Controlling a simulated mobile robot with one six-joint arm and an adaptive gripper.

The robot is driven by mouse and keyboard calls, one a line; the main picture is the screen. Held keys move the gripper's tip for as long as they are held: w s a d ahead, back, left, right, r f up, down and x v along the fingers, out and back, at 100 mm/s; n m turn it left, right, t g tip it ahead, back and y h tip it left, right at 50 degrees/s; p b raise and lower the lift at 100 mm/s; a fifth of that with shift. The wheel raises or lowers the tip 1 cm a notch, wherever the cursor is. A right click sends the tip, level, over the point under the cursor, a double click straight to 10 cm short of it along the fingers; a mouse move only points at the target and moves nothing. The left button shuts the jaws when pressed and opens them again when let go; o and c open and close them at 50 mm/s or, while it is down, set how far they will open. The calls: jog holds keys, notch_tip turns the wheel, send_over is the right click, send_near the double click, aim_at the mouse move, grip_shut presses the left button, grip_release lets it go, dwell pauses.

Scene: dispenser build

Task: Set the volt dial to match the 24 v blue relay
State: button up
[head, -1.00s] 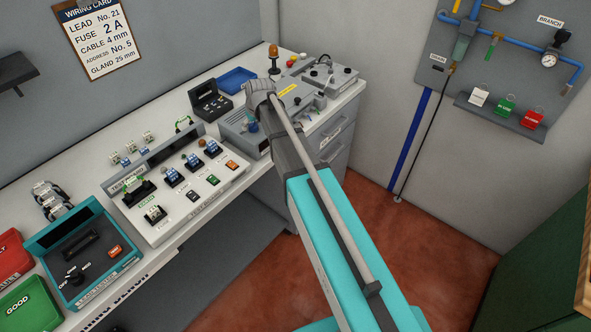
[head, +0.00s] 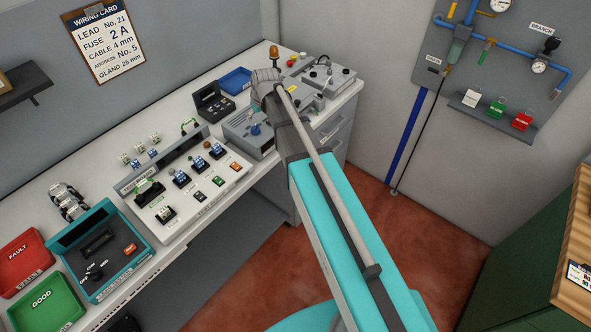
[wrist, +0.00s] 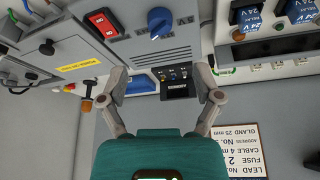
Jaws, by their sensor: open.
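A blue dial knob (head: 255,129) sits on the front of the grey unit beyond the test panel; it also shows in the wrist view (wrist: 159,23), beside a red rocker switch (wrist: 104,23). I cannot read its scale. Blue relays (head: 181,178) stand in sockets on the white test panel (head: 180,232). In the wrist view, two blue relays (wrist: 249,14) show at the upper right, with labels that seem to read 24 V. My gripper (wrist: 162,84) is open and empty, apart from the knob. In the head view my arm hides its fingers.
A black open case (head: 212,104) and a blue tray (head: 236,80) stand at the back of the bench. A teal tester (head: 118,290), a red tray (head: 22,250) and a green tray (head: 40,318) are at the left. A wiring card (head: 104,45) hangs on the wall.

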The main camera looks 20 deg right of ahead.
jog(key=shift+a+p+v, duration=0.25)
jog(key=shift+p+v, duration=1.5)
jog(key=shift+v, duration=0.45)
jog(key=s+d+f+m+g+b, duration=0.2)
jog(key=s+d+f+b, duration=0.1)
jog(key=s, duration=0.8)
jog(key=s+d+f+m+g+h+b, duration=0.1)
jog(key=s+f+b, duration=0.4)
jog(key=s, duration=0.6)
jog(key=shift+s+d+f+m+g, duration=0.25)
jog(key=shift+d+f+m+g, duration=0.15)
jog(key=shift+d+f+g, duration=0.45)
